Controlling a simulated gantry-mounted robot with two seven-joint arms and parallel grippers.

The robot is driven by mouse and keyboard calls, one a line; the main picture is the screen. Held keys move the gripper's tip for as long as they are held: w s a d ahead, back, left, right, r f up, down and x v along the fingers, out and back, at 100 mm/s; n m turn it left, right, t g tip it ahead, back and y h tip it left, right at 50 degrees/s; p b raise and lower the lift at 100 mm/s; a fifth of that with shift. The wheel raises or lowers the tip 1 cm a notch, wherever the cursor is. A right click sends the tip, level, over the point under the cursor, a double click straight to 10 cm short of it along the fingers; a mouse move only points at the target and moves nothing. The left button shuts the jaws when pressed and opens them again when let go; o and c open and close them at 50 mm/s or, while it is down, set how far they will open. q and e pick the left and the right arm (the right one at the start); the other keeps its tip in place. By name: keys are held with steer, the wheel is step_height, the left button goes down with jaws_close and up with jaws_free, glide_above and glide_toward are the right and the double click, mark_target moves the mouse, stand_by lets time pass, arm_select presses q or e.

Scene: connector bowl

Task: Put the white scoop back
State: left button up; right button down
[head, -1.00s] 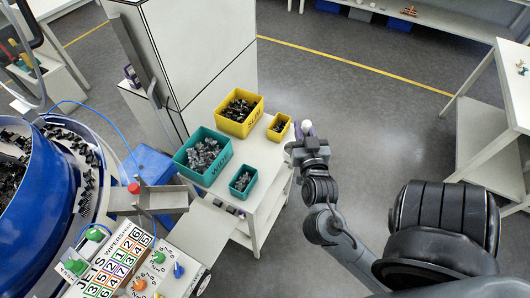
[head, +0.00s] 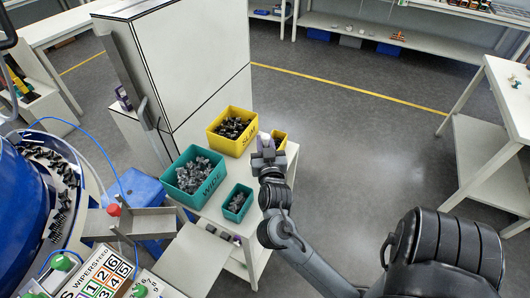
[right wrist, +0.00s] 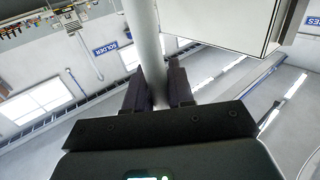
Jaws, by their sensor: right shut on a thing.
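My right gripper (head: 266,150) is over the back right corner of the small white table, beside the small yellow bin. In the right wrist view its fingers (right wrist: 158,78) are closed on a pale, round white shaft, which I take to be the white scoop (right wrist: 145,35). The shaft runs up out of the picture, so the scoop's full shape is hidden. In the head view the gripper covers most of the scoop. My left gripper is not in view.
On the white table (head: 246,228) stand a large yellow bin (head: 219,141), a small yellow bin (head: 281,146) partly hidden by the gripper, a large teal bin (head: 180,182) and a small teal bin (head: 238,213). A tall white cabinet (head: 195,60) is behind. Floor is clear to the right.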

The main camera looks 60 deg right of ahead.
step_height(320, 180, down, 4)
steer(key=shift+s+r+b, duration=0.1)
steer(key=shift+b, duration=0.6)
steer(key=c, duration=1)
jaws_free()
steer(key=shift+a+r, duration=0.1)
